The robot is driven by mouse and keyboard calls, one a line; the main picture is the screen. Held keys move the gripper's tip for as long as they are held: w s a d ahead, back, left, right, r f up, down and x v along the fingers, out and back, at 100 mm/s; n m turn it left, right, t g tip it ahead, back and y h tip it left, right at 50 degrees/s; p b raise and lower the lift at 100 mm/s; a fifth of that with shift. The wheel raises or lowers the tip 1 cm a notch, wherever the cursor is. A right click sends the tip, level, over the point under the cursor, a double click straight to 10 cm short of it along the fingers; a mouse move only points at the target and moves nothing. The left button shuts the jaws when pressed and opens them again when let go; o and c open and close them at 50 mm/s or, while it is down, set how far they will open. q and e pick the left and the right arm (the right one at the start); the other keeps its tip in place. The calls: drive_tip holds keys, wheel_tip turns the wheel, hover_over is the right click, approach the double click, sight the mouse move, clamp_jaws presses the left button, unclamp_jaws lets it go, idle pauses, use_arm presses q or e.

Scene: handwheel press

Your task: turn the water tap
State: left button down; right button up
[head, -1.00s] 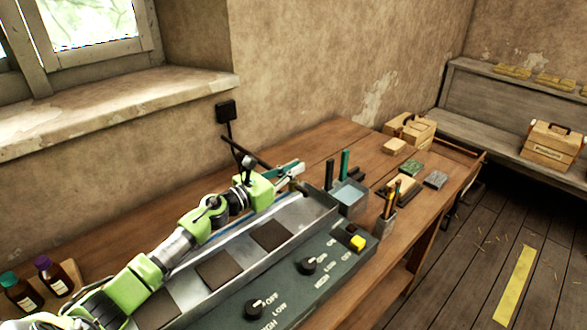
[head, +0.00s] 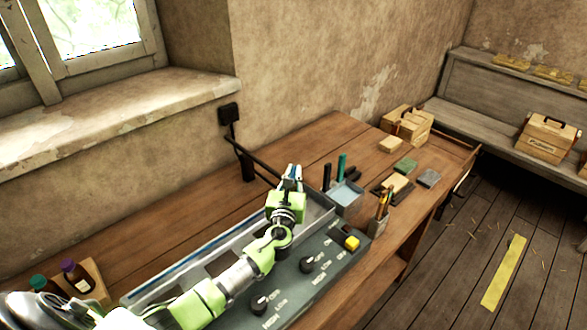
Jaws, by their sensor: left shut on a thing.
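My right gripper is not in view.
The grey control unit (head: 335,262) with knobs and a yellow button lies under my left arm. A tray (head: 346,193) with upright dark tools and a pencil cup (head: 379,224) stand close right of the gripper. Bottles (head: 76,276) stand at lower left.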

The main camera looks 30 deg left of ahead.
use_arm(q)
drive_tip(key=shift+n+g+y, duration=0.6)
drive_tip(key=shift+n+y, duration=0.3)
drive_tip(key=shift+y, duration=0.4)
drive_tip(key=c, duration=2.2)
unclamp_jaws()
drive_tip(key=shift+o, duration=0.2)
drive_tip(key=v, duration=1.2)
drive_tip(key=shift+d+f, duration=0.15)
